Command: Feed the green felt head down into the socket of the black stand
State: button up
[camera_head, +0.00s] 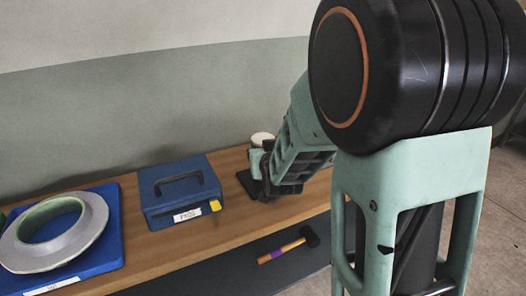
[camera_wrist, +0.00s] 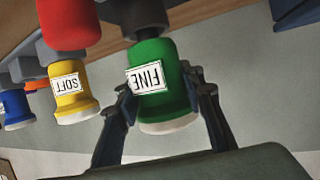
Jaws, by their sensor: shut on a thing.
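The green felt head (camera_wrist: 153,95), labelled FINE and with a pale felt end, is between the fingers of my gripper (camera_wrist: 160,82) in the wrist view. The fingers are shut on its sides. Its end away from the felt meets or overlaps dark parts (camera_wrist: 132,14) at the top of that view; I cannot tell whether it is inside a socket. In the head view my gripper (camera_head: 266,165) is low over the bench's far right, beside a white-topped piece (camera_head: 262,138). The black stand's base (camera_head: 248,182) shows partly there; its socket is hidden.
Yellow SOFT (camera_wrist: 70,85), red (camera_wrist: 68,22) and blue (camera_wrist: 14,106) heads stand close beside the green one. On the wooden bench (camera_head: 130,255) are a blue toolbox (camera_head: 160,205) and a ring mould (camera_head: 30,255) on a blue board. A hammer (camera_head: 285,250) lies below.

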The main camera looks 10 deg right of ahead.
jog(key=shift+f+b, duration=0.4)
jog(key=shift+b, duration=0.05)
jog(key=o, duration=1.5)
